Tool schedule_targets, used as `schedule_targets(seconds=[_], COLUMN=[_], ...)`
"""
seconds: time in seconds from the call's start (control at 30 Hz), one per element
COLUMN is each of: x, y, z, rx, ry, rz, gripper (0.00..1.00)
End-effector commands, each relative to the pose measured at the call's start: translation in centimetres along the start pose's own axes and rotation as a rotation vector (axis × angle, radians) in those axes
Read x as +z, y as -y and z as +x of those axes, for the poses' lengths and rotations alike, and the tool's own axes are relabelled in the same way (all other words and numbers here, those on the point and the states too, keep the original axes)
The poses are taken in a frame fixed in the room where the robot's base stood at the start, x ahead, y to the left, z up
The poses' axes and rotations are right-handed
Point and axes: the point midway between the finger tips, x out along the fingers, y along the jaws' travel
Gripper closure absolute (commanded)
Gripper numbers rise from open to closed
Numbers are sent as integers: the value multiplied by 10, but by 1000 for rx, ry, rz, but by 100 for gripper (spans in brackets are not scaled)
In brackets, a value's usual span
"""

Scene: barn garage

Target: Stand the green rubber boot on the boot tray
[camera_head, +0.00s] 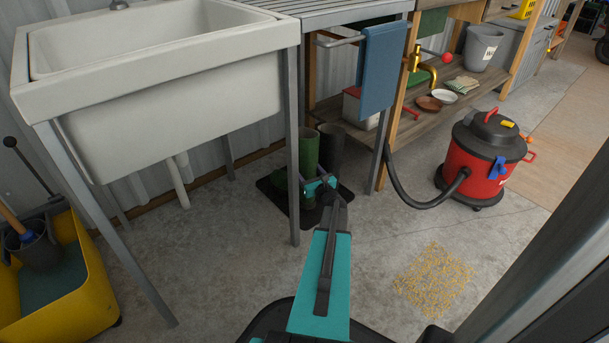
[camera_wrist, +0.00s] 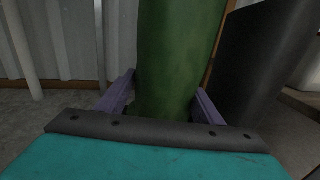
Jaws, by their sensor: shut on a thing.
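The green rubber boot (camera_head: 308,152) stands upright under the sink's metal frame, partly hidden by a frame leg and by my arm. It also fills the middle of the wrist view (camera_wrist: 180,55). My gripper (camera_head: 321,188) is low at the boot, and in the wrist view its two purple fingers (camera_wrist: 158,100) close on either side of the boot's shaft. A black boot (camera_head: 331,148) stands right beside the green one, to its right. The dark boot tray (camera_head: 268,187) lies on the floor beneath the boots. The green boot's sole is hidden, so I cannot tell its exact contact with the tray.
The white sink (camera_head: 170,60) and its metal leg (camera_head: 292,150) stand close to the left of the boots. A blue towel (camera_head: 381,70) hangs at the right. A red vacuum (camera_head: 485,160) with a black hose and spilled yellow grains (camera_head: 434,280) are farther right. A yellow bucket (camera_head: 60,290) stands left.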

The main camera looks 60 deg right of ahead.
Motion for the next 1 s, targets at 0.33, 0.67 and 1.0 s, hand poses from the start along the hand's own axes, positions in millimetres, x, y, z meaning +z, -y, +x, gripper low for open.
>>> schedule_targets(seconds=[0.33,0.67,1.0], x=[-27,-32,-34], y=[0,0,0], z=[0,0,0], rx=[2,2,1], ry=[5,5,0], rz=[1,1,0], gripper=[100,100,20])
